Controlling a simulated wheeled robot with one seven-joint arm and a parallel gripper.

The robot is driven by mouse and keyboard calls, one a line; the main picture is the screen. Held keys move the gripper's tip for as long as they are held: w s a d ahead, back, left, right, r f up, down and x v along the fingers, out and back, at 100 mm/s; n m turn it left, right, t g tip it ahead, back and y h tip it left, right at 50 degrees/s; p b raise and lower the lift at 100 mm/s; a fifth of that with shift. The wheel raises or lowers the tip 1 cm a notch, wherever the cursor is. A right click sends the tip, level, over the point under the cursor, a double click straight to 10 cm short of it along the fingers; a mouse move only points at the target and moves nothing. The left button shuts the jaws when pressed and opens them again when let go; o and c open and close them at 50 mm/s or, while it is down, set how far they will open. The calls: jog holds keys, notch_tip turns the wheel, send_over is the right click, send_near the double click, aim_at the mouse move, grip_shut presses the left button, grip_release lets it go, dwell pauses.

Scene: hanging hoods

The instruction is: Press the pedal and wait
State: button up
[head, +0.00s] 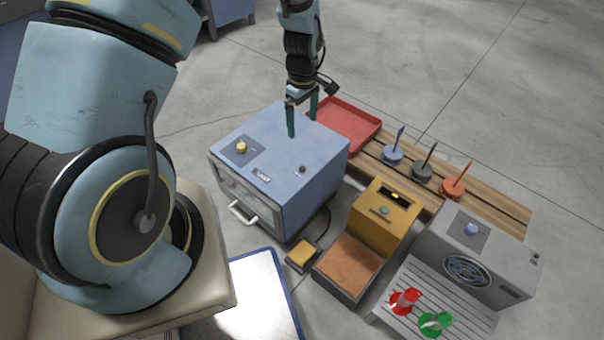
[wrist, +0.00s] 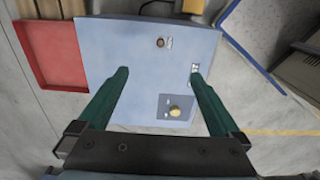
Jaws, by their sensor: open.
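The yellow pedal (head: 303,253) sits on the floor at the front right of a blue oven-like box (head: 285,160), with a dark cable running from it. In the wrist view, a yellow edge at the top (wrist: 193,5) beside a dark cable looks like the pedal, mostly cut off. My gripper (head: 302,115) is open and empty, pointing down above the box's top, well apart from the pedal. In the wrist view its green fingers (wrist: 160,74) are spread over the blue top. Nothing is seen touching the pedal.
The box has a yellow knob (head: 241,147) and a white front handle (head: 243,215). A red tray (head: 344,125) lies behind it. An orange-yellow unit (head: 382,215) and a grey fan unit (head: 480,250) stand right of the pedal. A blue-rimmed white panel (head: 262,290) lies to its left.

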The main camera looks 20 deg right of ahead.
notch_tip(320, 180, down, 5)
jog(key=b, duration=0.2)
jog(key=shift+b, duration=0.4)
jog(key=shift+r, duration=0.2)
notch_tip(320, 180, up, 10)
jog(key=p, duration=0.8)
